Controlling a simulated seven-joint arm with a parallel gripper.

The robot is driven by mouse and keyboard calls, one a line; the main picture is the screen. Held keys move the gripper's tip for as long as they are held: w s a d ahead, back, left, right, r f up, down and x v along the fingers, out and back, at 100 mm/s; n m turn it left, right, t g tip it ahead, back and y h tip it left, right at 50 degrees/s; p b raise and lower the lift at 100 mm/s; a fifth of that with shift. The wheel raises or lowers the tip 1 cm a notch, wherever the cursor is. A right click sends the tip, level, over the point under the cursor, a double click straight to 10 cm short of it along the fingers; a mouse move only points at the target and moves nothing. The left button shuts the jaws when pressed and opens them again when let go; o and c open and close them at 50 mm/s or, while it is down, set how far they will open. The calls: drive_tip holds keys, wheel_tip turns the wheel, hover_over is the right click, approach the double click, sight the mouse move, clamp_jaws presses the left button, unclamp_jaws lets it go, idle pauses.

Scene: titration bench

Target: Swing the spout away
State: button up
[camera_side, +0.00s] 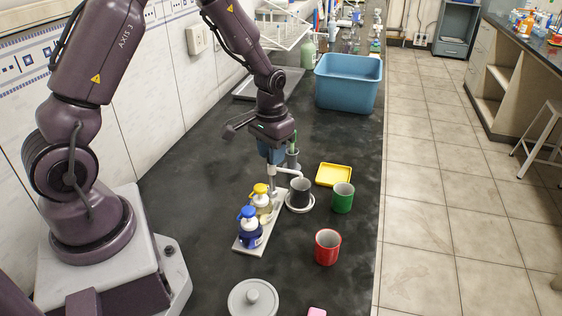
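A pale upright post with a side spout (287,171) stands at the back end of a light base plate (243,240). The spout points right, and its end is over or close to a dark grey mug (300,193). That mug stands on a white round saucer (300,208). My gripper (271,156) points down just above the post. A blue part shows at its lower end; I cannot tell whether it belongs to the gripper. The fingertips are too small and partly hidden, so I cannot tell whether they are open or touching the spout.
A grey cylinder (292,158) stands close behind the spout. Green (343,197) and red (327,247) mugs and a yellow tray (334,174) lie right. A blue tub (348,84) stands behind.

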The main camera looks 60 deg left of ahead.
drive_tip(key=shift+c, duration=1.3)
drive_tip(key=n, duration=1.2)
drive_tip(key=shift+n, duration=0.9)
drive_tip(key=n, duration=0.4)
